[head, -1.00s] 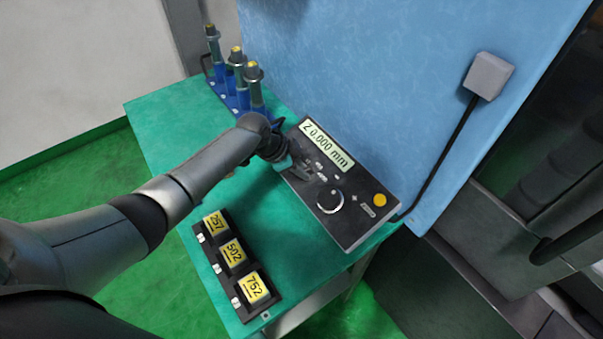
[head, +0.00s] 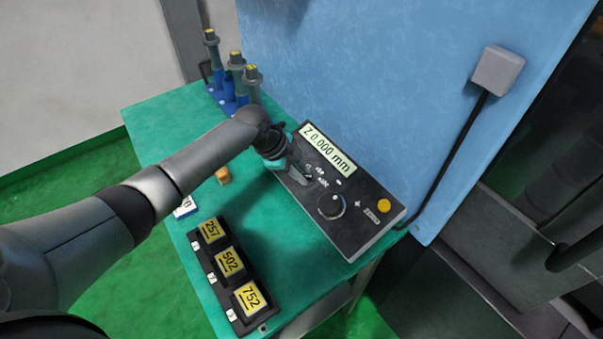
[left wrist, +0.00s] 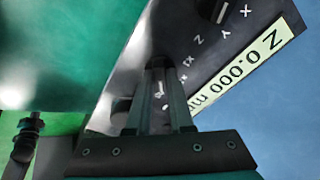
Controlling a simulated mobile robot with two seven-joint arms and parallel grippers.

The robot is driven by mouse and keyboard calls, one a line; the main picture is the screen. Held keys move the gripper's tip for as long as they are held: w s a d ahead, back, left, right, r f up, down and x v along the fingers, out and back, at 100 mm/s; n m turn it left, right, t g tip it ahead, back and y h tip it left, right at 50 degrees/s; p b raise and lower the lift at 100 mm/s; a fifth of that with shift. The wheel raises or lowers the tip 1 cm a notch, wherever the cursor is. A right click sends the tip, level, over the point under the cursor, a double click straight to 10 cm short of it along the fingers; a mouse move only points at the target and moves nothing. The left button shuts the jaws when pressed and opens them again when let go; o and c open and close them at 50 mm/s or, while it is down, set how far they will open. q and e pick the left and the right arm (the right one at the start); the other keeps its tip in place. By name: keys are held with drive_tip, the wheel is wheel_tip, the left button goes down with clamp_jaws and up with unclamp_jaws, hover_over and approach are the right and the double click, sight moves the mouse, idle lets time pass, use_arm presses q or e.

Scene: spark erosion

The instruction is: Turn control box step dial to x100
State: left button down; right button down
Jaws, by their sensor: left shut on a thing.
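The black control box (head: 355,218) lies on the green table, with a pale display reading "Z 0.000 mm" (head: 328,149). My left gripper (head: 303,174) is over the box's left part, below the display, and hides part of the panel. In the left wrist view its two fingers (left wrist: 160,72) are shut on a small dark knob (left wrist: 158,62), beside the small "x1" and "x10" marks, so it appears to be the step dial. Its pointer is hidden. Another dial (left wrist: 222,10), with X, Y, Z marks, sits farther up the panel. My right gripper is not in view.
A large round handwheel (head: 331,205) and a yellow button (head: 384,206) are on the box's right part. A black holder with yellow blocks (head: 228,262) stands in front. Blue-based tools (head: 240,80) stand behind. A blue wall (head: 390,90) rises behind the box.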

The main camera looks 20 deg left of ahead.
use_arm(q)
drive_tip(key=shift+f, duration=0.1)
drive_tip(key=c, duration=0.8)
unclamp_jaws()
drive_tip(key=p+v, duration=0.1)
drive_tip(key=v, duration=1.4)
drive_tip(key=shift+r, duration=0.25)
